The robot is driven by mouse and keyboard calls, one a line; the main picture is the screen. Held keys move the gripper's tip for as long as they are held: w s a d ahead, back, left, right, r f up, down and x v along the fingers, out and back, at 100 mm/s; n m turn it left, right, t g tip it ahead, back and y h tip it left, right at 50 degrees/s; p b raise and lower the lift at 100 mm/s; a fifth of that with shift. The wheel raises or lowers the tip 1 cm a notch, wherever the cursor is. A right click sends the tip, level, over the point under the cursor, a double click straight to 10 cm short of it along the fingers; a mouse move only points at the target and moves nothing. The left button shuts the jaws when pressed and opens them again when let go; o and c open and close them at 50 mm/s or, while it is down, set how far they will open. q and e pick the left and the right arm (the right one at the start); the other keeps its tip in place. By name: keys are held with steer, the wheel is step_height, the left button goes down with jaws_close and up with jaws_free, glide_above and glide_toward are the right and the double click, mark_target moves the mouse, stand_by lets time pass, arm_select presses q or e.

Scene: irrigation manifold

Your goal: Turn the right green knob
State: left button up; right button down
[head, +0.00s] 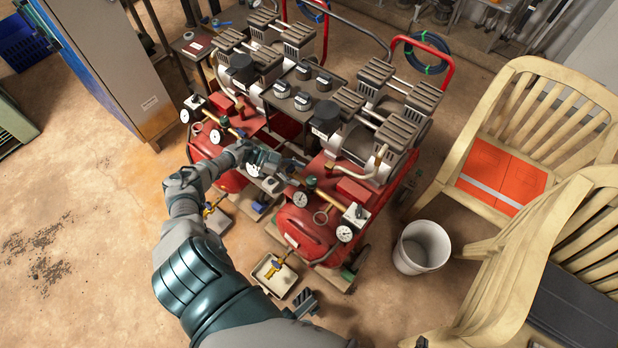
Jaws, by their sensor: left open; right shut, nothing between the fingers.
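Two red compressors stand side by side. Another green knob (224,121) is on the left compressor (204,146). My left arm reaches up across the middle of the view. Its gripper (291,163) is open between the two compressors, just up and left of the right green knob; I cannot tell whether it touches anything. My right gripper (304,303) is low in the view, shut and empty, near the right compressor's front, partly hidden by my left arm.
A pale tray (288,283) with a yellow-and-blue valve lies on the floor before the right compressor. A white bucket (422,247) and wooden chairs (466,108) stand at right. A grey cabinet (110,60) stands at upper left. Floor at left is clear.

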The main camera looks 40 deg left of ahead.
arm_select(q)
steer(key=shift+v, duration=2.75)
steer(key=shift+f, duration=0.1)
